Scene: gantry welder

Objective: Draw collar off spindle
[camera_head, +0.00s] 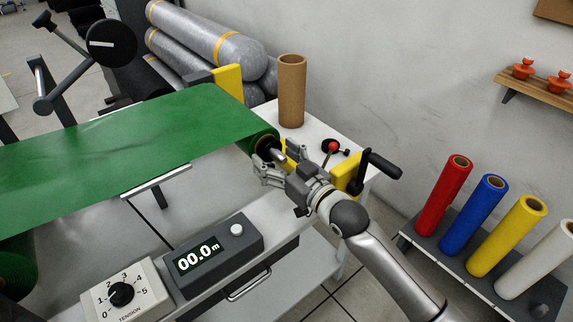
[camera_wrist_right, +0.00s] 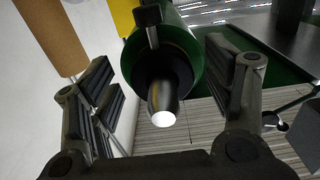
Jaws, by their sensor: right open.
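The spindle (camera_head: 277,156) sticks out of the near right end of the green roll (camera_head: 262,137). In the right wrist view its bright rounded tip (camera_wrist_right: 162,112) points towards me. A dark collar (camera_wrist_right: 166,65) appears to sit around the spindle at the roll's end, with a small grey lug (camera_wrist_right: 151,24) above it; its exact edges are hard to make out in shadow. My right gripper (camera_head: 280,161) is open in front of the roll's end. In the wrist view its fingers stand on either side of the spindle, with gaps showing. My left gripper is not in view.
A brown tube (camera_head: 291,92) stands upright on the white bench behind the roll. A black crank (camera_head: 376,165) and a red-knobbed lever (camera_head: 333,148) are close to my right gripper. A counter box (camera_head: 212,254) and a tension dial box (camera_head: 127,295) are in front.

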